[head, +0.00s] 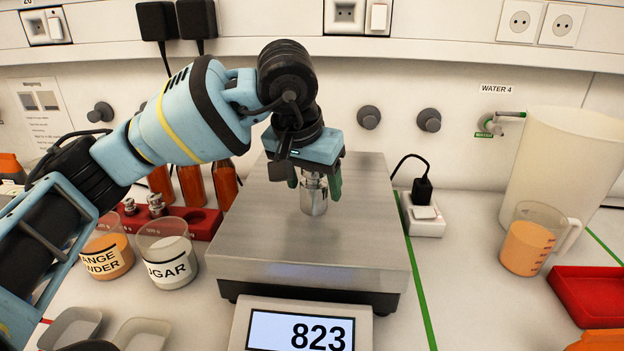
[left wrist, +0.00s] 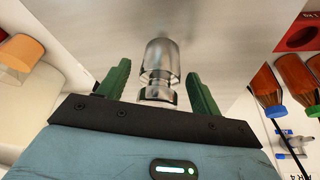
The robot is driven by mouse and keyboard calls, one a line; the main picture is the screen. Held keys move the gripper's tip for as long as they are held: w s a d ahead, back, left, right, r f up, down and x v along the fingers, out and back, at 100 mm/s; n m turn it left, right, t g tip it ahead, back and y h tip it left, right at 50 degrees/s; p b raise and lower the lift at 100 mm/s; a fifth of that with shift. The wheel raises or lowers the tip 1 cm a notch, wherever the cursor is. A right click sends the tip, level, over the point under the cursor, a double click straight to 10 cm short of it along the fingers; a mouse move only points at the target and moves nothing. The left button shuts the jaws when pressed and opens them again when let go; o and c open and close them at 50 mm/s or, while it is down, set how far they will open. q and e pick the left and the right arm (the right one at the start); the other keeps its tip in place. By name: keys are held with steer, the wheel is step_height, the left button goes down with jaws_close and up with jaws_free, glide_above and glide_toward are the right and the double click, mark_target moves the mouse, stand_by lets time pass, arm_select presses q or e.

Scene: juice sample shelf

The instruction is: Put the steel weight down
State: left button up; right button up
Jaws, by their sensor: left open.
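The steel weight (head: 313,195) is a shiny cylinder with a narrower neck and knob. It stands upright on the metal pan of the scale (head: 250,235), whose display (head: 300,332) reads 823. My left gripper (head: 315,183) is right above and around the top of the weight. In the left wrist view the weight (left wrist: 162,65) stands between the two green fingers of the left gripper (left wrist: 160,90), which are apart with gaps on both sides. The knob is partly hidden by the gripper in the head view. My right gripper is not in view.
Left of the scale stand a sugar beaker (head: 167,252), an orange powder beaker (head: 105,250) and a red weight block (head: 200,222) with smaller weights. Orange bottles (head: 192,185) stand behind. Right are a measuring jug (head: 530,243), a white container (head: 565,165) and a red tray (head: 592,296).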

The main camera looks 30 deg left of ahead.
arm_select(q)
steer(key=shift+r, duration=0.35)
steer(key=v, duration=1.1)
steer(key=shift+s+r+p, duration=0.15)
steer(key=shift+r+p, duration=0.15)
steer(key=shift+p, duration=0.05)
